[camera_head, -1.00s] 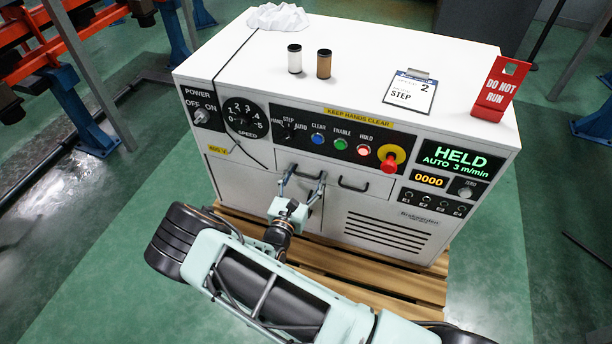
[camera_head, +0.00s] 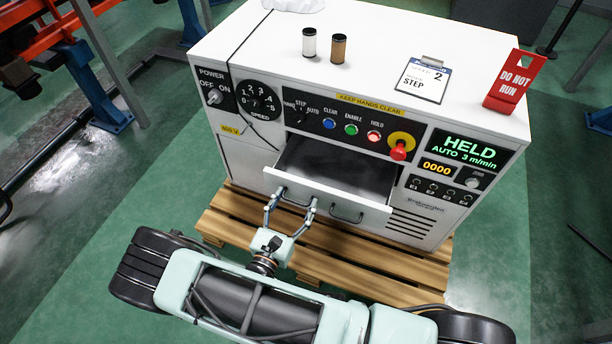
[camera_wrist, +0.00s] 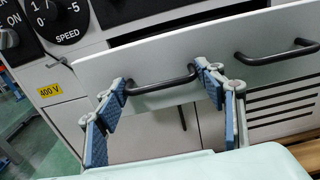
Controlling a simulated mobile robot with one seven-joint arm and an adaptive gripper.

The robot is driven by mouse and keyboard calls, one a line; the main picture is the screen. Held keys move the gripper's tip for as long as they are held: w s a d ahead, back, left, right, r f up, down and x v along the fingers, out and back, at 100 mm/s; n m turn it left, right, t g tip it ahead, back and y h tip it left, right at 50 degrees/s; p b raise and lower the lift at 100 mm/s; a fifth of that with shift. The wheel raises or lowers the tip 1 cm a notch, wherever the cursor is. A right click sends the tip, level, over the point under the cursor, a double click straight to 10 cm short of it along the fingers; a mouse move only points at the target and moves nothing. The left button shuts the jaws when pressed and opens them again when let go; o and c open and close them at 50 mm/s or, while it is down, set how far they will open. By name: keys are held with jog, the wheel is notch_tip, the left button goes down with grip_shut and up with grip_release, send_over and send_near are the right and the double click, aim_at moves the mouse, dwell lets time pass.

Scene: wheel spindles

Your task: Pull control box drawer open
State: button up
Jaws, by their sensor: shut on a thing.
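The control box (camera_head: 238,150) is a white cabinet with a panel of knobs and buttons. Its drawer (camera_head: 372,216) is pulled out, showing a grey inside with nothing visible in it. The drawer front has two dark bar handles. My gripper (camera_head: 291,203) is at the left handle (camera_head: 294,199), shut on it. In the wrist view, the blue-padded fingers of my gripper (camera_wrist: 164,88) stand at the two ends of the left handle (camera_wrist: 172,84). The right handle (camera_wrist: 277,56) is free.
A wooden pallet (camera_head: 380,265) lies under the box.

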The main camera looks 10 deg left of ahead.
jog(key=s, duration=0.9)
jog(key=shift+a, duration=0.4)
jog(key=shift+f, duration=0.1)
jog(key=o, duration=1.4)
jog(key=shift+a, duration=0.15)
jog(key=s, duration=0.4)
jog(key=s+a, duration=0.1)
jog(key=s, duration=0.7)
jog(key=shift+a, duration=0.3)
